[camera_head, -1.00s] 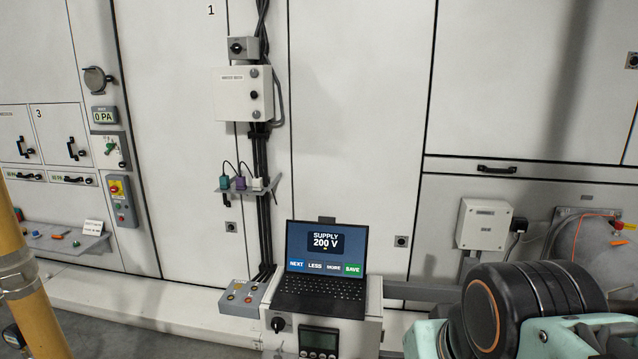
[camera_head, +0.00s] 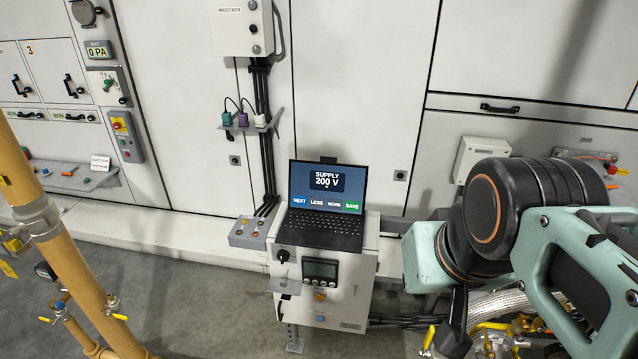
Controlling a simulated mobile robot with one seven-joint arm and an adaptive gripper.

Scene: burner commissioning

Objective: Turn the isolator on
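No readable label in the head view marks the isolator, so I cannot tell for certain which switch it is. A red-and-yellow rotary switch (camera_head: 119,126) sits at the top of a grey control box on the left wall. A black rotary knob (camera_head: 282,256) is on the front of the white cabinet (camera_head: 345,293) under the laptop, at its upper left. The position of either switch is too small to read. My arm shows at the right, its large black joint beside the cabinet and apart from it.
The laptop (camera_head: 325,218) on the cabinet reads SUPPLY 200 V. A grey button box (camera_head: 249,233) sits left of it. A yellow pipe (camera_head: 75,270) rises at the left front. Hoses and yellow-handled valves (camera_head: 490,328) lie below my arm. Floor between pipe and cabinet is clear.

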